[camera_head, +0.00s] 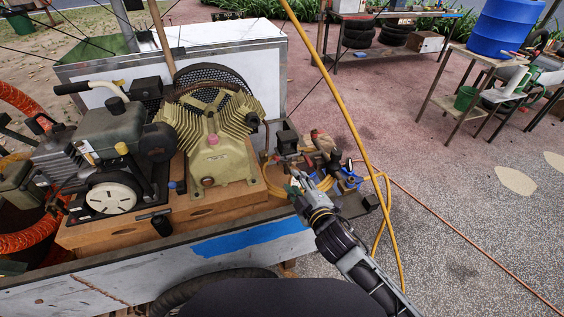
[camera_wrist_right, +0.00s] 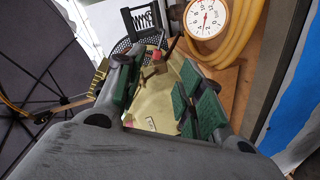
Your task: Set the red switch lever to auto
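My right gripper (camera_head: 292,188) reaches in from the lower right to the cluster of fittings at the cart's right end. In the right wrist view my right gripper (camera_wrist_right: 158,85) has its two green-padded fingers spread apart, with nothing held between them. A small red part (camera_wrist_right: 156,56) shows beyond the gap, apart from both fingers. In the head view a small red part (camera_head: 314,133) stands at the top of the fittings. I cannot tell whether either is the switch lever, nor read any lever position. My left gripper is not in view.
The yellow-green compressor pump (camera_head: 214,150) and an engine (camera_head: 105,160) stand on the wooden deck. A white gauge (camera_wrist_right: 207,18) and yellow hose (camera_wrist_right: 245,30) lie close to the gripper. A yellow hose (camera_head: 345,110) crosses beside my arm. Paving at right is open.

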